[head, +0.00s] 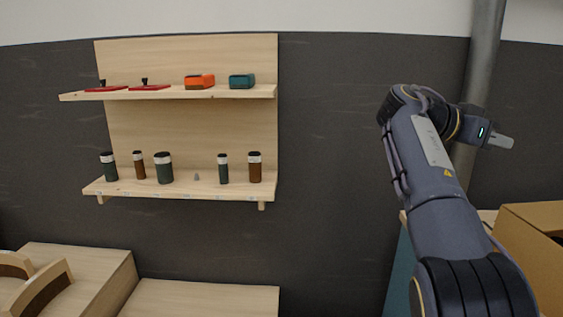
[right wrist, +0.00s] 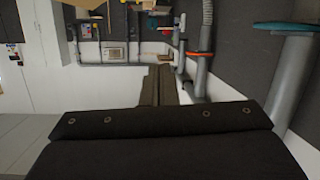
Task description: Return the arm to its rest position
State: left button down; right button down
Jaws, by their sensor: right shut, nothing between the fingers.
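My right arm rises on the right side of the head view. Its gripper (head: 499,141) points to the right, in front of a grey pipe. The gripper is shut and holds nothing. It is well apart from the wall shelf. My left gripper is not in the head view.
A grey pipe (head: 484,60) stands behind my right gripper. A cardboard box (head: 530,218) is at right. Wooden furniture (head: 90,262) stands lower left.

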jog(key=s+d+f+n+t+y, duration=0.1)
jog(key=s+d+f+n+y, duration=0.15)
jog(key=f, duration=0.35)
jog(key=s+d+f+n+y, duration=0.1)
jog(key=d+f+n+y, duration=0.15)
jog(key=f, duration=0.45)
jog(key=s+d+f+n+t+y, duration=0.1)
jog(key=s+f+y, duration=0.15)
jog(key=f, duration=0.35)
jog(key=s+a+f+n+y, duration=0.1)
jog(key=a+f, duration=0.1)
jog(key=s+a+f+n+t+y, duration=0.1)
jog(key=f+y, duration=0.1)
jog(key=s+a+f+n+y, duration=0.1)
jog(key=a+f+y, duration=0.1)
jog(key=shift+s+a+f+t, duration=0.35)
jog(key=shift+t, duration=0.05)
jog(key=s+a+f+n+t+y, duration=0.1)
jog(key=s+a+f+n+y, duration=0.3)
jog(key=s+a, duration=0.55)
jog(key=s+a+f+n+t+y, duration=0.25)
jog(key=s+a+f, duration=0.4)
jog(key=a, duration=0.65)
notch_tip(320, 180, down, 10)
jog(key=g+b, duration=0.1)
jog(key=b, duration=0.9)
notch_tip(320, 180, up, 24)
jog(key=p, duration=2.4)
jog(key=shift+s+a, duration=0.25)
